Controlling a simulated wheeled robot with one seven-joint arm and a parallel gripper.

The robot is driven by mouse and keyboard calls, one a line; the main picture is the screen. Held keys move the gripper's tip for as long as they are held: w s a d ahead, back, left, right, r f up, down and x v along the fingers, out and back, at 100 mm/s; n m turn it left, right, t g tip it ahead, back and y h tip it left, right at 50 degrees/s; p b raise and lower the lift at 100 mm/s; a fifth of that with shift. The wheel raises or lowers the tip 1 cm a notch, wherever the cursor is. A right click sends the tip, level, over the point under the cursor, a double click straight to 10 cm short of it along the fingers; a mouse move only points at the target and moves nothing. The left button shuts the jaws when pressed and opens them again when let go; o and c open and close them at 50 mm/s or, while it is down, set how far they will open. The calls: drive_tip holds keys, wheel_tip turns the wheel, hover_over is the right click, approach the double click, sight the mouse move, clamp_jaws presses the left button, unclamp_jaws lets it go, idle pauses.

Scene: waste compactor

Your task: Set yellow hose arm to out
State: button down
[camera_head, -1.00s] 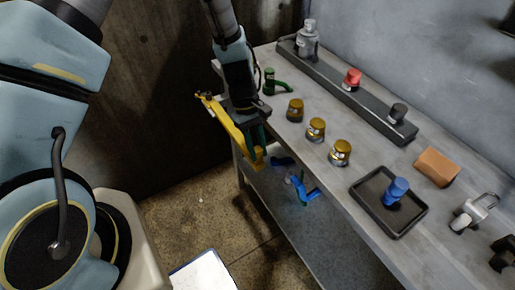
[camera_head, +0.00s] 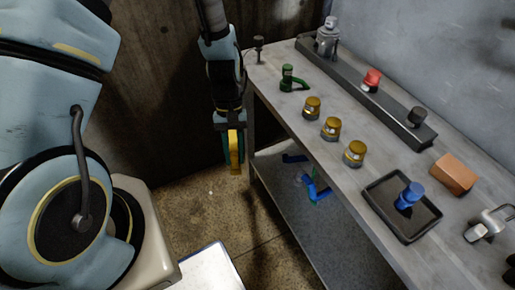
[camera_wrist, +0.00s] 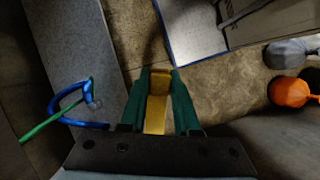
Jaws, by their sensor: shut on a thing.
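The yellow hose arm (camera_head: 237,155) hangs off the left end of the workbench, partly hidden behind my gripper. In the head view it shows as a short, steep yellow piece. My gripper (camera_head: 230,148) points down beside the bench corner, with its green fingers around the yellow part. In the wrist view the yellow hose arm (camera_wrist: 158,98) lies between the two green fingertips of my gripper (camera_wrist: 159,92), which is shut on it. The arm's pivot end cannot be made out.
The grey workbench (camera_head: 290,110) carries a green valve (camera_head: 290,80), several yellow-brown knobs and a black tray (camera_head: 375,205) with a blue piece. A blue-handled part (camera_head: 317,188) lies on the lower shelf. Floor (camera_head: 215,200) is open left of the bench.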

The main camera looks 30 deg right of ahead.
drive_tip(key=w+a+m+t+y, duration=0.2)
drive_tip(key=w+a+m, duration=0.7)
drive_tip(key=w+a, duration=0.75)
drive_tip(key=w+a+m+t+b, duration=0.1)
drive_tip(key=w+m, duration=0.3)
drive_tip(key=w, duration=0.7)
drive_tip(key=shift+a+t+y, duration=0.3)
drive_tip(key=shift+t, duration=0.2)
drive_tip(key=c, duration=0.6)
unclamp_jaws()
drive_tip(key=shift+c, duration=0.2)
drive_tip(key=b+v, duration=0.2)
drive_tip(key=v, duration=0.8)
drive_tip(key=shift+d+r, duration=0.2)
drive_tip(key=shift+r, duration=0.15)
